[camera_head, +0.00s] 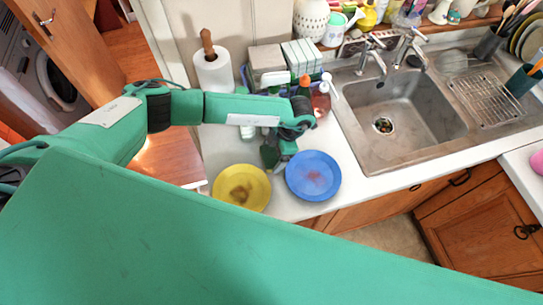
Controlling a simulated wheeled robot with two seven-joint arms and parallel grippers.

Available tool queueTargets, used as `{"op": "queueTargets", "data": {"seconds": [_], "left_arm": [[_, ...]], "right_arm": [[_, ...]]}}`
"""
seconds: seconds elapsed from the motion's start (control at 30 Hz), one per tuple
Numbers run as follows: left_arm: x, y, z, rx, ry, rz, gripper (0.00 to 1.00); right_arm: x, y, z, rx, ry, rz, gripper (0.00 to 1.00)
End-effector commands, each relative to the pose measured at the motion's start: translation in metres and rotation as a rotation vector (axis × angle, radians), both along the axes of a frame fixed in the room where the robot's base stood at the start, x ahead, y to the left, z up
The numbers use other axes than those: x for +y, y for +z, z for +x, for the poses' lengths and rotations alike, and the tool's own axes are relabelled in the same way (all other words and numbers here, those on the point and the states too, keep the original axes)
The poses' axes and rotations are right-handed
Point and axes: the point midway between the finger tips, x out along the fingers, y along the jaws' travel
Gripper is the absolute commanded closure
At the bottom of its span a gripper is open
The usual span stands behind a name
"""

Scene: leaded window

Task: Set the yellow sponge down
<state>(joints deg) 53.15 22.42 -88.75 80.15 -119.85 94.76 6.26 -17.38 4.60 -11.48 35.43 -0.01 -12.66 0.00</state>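My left arm reaches in from the left over the counter. My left gripper (270,158) points down just behind the gap between a yellow plate (225,184) and a blue plate (313,176). Its fingers are small and dark here, partly hidden by the wrist, so I cannot tell whether they are open or shut. I cannot make out the yellow sponge; it may be hidden by the gripper. The yellow plate has a brown stain and the blue plate a reddish one. My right gripper is not in view.
A paper towel roll (213,72) stands at the back of the counter. Soap bottles (321,97) stand behind my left wrist. The steel sink (421,103) is to the right, with a drying rack (485,100). The counter (352,182) is bare beside the blue plate.

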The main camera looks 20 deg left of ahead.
Motion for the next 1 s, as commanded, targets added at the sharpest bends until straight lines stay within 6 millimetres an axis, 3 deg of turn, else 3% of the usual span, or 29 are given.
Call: {"op": "queueTargets", "data": {"seconds": [0.03,0.13,0.67,0.87,1.0], "left_arm": [[0.0,0.0,0.0,0.0,0.0,0.0,0.24],[0.0,0.0,0.0,0.0,0.0,0.0,0.42],[0.0,0.007,0.001,-0.001,0.0,-0.002,0.46],[0.0,0.032,0.001,-0.004,-0.002,-0.002,0.46],[0.0,0.069,0.002,-0.006,-0.002,-0.003,0.46]], "right_arm": [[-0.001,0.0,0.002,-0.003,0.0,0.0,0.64],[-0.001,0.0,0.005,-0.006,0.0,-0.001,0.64],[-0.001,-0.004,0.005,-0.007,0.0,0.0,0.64],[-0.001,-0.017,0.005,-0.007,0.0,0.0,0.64],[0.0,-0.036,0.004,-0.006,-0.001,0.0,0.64]]}}
